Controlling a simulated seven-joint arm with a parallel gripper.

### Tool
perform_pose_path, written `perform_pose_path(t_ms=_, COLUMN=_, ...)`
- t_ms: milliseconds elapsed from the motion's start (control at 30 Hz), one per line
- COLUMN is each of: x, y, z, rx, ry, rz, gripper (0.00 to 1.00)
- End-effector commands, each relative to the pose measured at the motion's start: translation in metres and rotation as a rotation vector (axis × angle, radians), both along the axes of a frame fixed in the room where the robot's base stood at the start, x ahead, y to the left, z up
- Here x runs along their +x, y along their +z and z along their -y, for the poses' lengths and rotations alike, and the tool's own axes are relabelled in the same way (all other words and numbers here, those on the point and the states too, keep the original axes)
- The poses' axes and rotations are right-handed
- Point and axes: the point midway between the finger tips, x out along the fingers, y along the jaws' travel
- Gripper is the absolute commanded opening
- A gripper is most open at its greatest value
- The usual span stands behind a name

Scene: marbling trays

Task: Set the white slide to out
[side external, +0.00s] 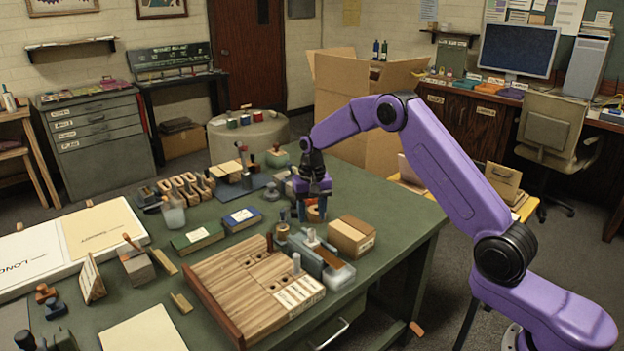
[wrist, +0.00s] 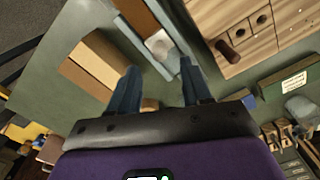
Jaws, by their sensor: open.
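A pale white block (side external: 311,236), which looks like the white slide, stands on a grey-blue housing (side external: 306,256) near the table's right side. A brown strip (side external: 340,273) lies along the same housing. In the wrist view the white block (wrist: 160,44) sits at the end of the brown strip (wrist: 143,16), between grey-blue rails. My gripper (side external: 312,212) is open and empty, pointing down above and behind the housing. In the wrist view the fingertips (wrist: 158,72) are apart, with the white block beyond the gap and not touched. No in or out marking is readable.
A cardboard box (side external: 352,237) stands close right of the housing. A wooden board with holes and pegs (side external: 235,290) lies to its left. Green and blue boxes (side external: 197,238) and small stamps are farther left. A round wooden piece (side external: 316,214) is beside my fingers.

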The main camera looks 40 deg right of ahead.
Motion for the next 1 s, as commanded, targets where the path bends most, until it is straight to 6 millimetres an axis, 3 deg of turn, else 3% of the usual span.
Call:
perform_pose_path(t_ms=300, x=0.000, y=0.069, z=0.000, rx=0.000, ry=0.001, rz=0.004, gripper=0.49)
perform_pose_path(t_ms=500, x=0.000, y=0.101, z=0.001, rx=0.000, ry=0.000, rz=0.002, gripper=0.49)
perform_pose_path(t_ms=700, x=-0.001, y=0.117, z=0.001, rx=0.000, ry=0.000, rz=0.000, gripper=0.49)
perform_pose_path(t_ms=1000, x=-0.001, y=0.119, z=0.001, rx=0.000, ry=0.000, rz=-0.001, gripper=0.49)
